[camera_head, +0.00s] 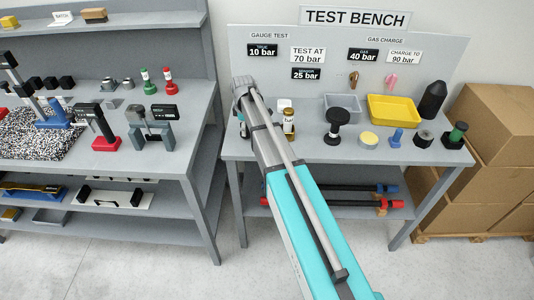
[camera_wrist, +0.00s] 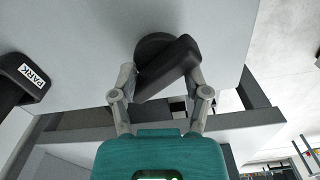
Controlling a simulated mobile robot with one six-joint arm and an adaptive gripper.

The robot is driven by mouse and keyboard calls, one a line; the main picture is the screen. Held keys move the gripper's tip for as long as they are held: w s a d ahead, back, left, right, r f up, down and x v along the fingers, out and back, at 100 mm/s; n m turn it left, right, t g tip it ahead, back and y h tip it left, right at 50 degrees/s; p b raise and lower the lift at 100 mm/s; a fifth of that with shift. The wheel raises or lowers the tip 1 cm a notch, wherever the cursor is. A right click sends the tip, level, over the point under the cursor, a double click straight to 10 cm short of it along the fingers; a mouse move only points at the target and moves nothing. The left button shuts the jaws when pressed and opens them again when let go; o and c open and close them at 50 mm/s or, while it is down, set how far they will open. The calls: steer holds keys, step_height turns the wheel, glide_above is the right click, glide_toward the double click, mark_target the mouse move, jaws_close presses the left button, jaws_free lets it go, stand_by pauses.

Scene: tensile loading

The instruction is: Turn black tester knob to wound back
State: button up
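In the wrist view a black knob (camera_wrist: 166,68), with a round disc and a slanted bar across it, stands by a pale grey surface. My gripper (camera_wrist: 161,78) has one grey finger on each side of it. The fingers are apart and close to the bar; whether both press on it I cannot tell. In the head view my arm reaches over the left end of the test bench (camera_head: 300,168), and I cannot make out the gripper or the knob there. A black part with a PARK label (camera_wrist: 32,76) is at the left of the wrist view.
On the test bench stand a black round-topped piece (camera_head: 337,122), a yellow tray (camera_head: 392,122), a grey bin (camera_head: 341,104) and several small parts. A left bench holds a red-based device (camera_head: 104,140) and a grey device (camera_head: 152,128). Cardboard boxes (camera_head: 495,150) are at the right.

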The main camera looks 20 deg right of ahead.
steer(key=n, duration=0.2)
steer(key=shift+n, duration=0.3)
steer(key=shift+r+p, duration=0.35)
steer(key=shift+r, duration=0.05)
step_height(320, 180, up, 14)
steer(key=p, duration=1.4)
steer(key=s+f+m+b, duration=0.2)
steer(key=s+m, duration=0.5)
steer(key=s, duration=0.5)
steer(key=s+d+f+m+b, duration=0.1)
steer(key=s+f+m+b, duration=0.1)
steer(key=s+m, duration=0.5)
steer(key=shift+s+d+f, duration=0.15)
steer(key=shift+s+f, duration=0.1)
steer(key=shift+s, duration=2.7)
steer(key=w+r+n+p, duration=0.1)
steer(key=w+n, duration=0.1)
steer(key=w, duration=1)
steer(key=w+a+r+n+p, duration=0.1)
steer(key=w+r+n+p, duration=0.1)
steer(key=w, duration=1.1)
steer(key=shift+a+r+n, duration=0.15)
steer(key=shift+r+n, duration=0.1)
steer(key=shift+n, duration=0.55)
steer(key=shift+f, duration=0.2)
